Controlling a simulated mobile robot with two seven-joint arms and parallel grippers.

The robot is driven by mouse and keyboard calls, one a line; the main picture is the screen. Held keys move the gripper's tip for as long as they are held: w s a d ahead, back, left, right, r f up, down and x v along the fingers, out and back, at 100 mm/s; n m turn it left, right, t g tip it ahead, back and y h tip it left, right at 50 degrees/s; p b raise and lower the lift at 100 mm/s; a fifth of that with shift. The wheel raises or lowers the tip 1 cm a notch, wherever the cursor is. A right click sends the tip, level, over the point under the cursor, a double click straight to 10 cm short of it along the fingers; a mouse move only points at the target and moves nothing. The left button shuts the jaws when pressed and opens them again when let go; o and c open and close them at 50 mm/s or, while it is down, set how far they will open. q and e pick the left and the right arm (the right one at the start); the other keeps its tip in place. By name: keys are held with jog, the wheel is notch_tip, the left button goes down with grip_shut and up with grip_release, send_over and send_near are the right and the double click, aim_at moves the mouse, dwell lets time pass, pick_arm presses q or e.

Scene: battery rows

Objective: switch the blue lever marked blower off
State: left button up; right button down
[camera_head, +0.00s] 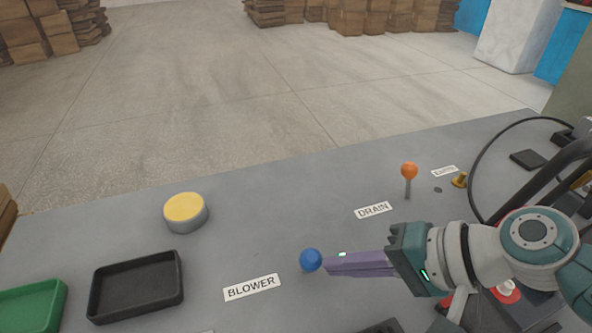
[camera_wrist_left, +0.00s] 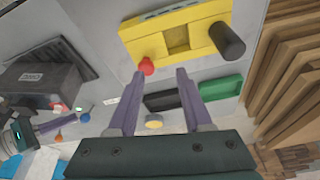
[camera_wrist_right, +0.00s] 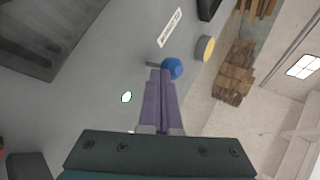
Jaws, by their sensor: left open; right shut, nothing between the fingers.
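The blue lever's round knob (camera_head: 311,260) stands on the grey table just right of the BLOWER label (camera_head: 252,287). My right gripper (camera_head: 328,264) is shut and empty, with its purple fingertips right beside the knob, at or nearly at contact. In the right wrist view the blue knob (camera_wrist_right: 172,68) sits at the fingertips, and a short stem runs left from it. Whether they touch is hard to tell. My left gripper (camera_wrist_left: 159,75) is open and empty in the left wrist view, and it is not seen in the head view.
An orange lever (camera_head: 409,172) stands by the DRAIN label (camera_head: 373,210). A yellow-topped round button (camera_head: 184,210), a black tray (camera_head: 92,304) and a green tray (camera_head: 62,296) are on the left. A black cable (camera_head: 478,160) arcs at the right. A yellow box (camera_wrist_left: 140,40) shows in the left wrist view.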

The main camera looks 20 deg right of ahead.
pick_arm(q)
jog(key=shift+r+p, duration=0.45)
jog(key=shift+r, duration=0.05)
pick_arm(e)
jog(key=shift+w+r+g, duration=0.25)
jog(key=shift+w+g, duration=0.05)
pick_arm(q)
jog(key=shift+r, duration=0.1)
pick_arm(e)
jog(key=shift+w+r+g+p, duration=0.25)
jog(key=shift+w+g+p, duration=0.1)
jog(key=shift+p, duration=0.15)
jog(key=shift+w+r+m, duration=0.15)
jog(key=shift+w+m, duration=0.15)
jog(key=shift+w, duration=0.2)
jog(key=shift+w+r+m+g+h+p, duration=0.15)
jog(key=shift+w+g+p, duration=0.1)
jog(key=shift+w+g, duration=0.25)
jog(key=shift+w+r+m+g+h+p, duration=0.1)
jog(key=shift+w+m+g+h+p, duration=0.15)
jog(key=shift+g, duration=0.4)
jog(key=shift+w+a+f, duration=0.1)
jog(key=shift+w+f, duration=0.05)
jog(key=shift+w, duration=0.55)
pick_arm(q)
jog(key=shift+w+a+r, duration=0.1)
jog(key=shift+w+r, duration=0.6)
jog(key=shift+r, duration=0.05)
